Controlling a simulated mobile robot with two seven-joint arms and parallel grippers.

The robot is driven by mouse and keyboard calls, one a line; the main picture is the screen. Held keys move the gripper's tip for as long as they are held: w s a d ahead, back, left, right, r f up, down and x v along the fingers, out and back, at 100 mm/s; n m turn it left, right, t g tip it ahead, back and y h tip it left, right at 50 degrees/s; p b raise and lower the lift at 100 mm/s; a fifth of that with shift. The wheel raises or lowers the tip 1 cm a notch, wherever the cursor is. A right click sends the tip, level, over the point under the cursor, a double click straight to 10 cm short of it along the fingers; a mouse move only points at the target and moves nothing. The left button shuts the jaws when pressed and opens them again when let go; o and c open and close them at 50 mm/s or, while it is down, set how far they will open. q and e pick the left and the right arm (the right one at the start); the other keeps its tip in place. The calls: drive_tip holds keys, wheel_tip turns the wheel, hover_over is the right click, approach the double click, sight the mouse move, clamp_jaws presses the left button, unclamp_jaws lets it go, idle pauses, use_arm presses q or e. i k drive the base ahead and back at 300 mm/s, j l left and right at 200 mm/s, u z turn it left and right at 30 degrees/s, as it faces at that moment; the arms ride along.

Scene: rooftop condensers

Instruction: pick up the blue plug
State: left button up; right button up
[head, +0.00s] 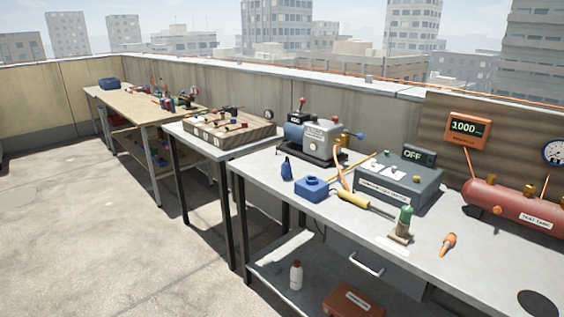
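A small dark blue tapered piece, which looks like the blue plug (286,169), stands upright on the grey workbench (320,226) near its left end. A blue block (312,188) with a round raised opening on top sits just right of it and nearer the front edge. The two look slightly apart. Neither of my grippers is in view.
Behind the plug stands a grey and blue pump (312,136). To the right are a grey control box (398,182), a yellow-handled tool (353,199), a green bottle-like piece (405,217), an orange tool (448,243) and a red tank (515,206).

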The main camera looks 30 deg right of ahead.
sight(286, 174)
drive_tip(key=i+j+z, duration=0.15)
drive_tip(key=i+z, duration=0.3)
drive_tip(key=i+j+z, duration=0.3)
drive_tip(key=i+z, duration=0.2)
drive_tip(key=i+j+z, duration=0.25)
drive_tip(key=z, duration=0.2)
drive_tip(key=i+j+z, duration=0.2)
drive_tip(key=j+z, duration=0.25)
drive_tip(key=l, duration=0.1)
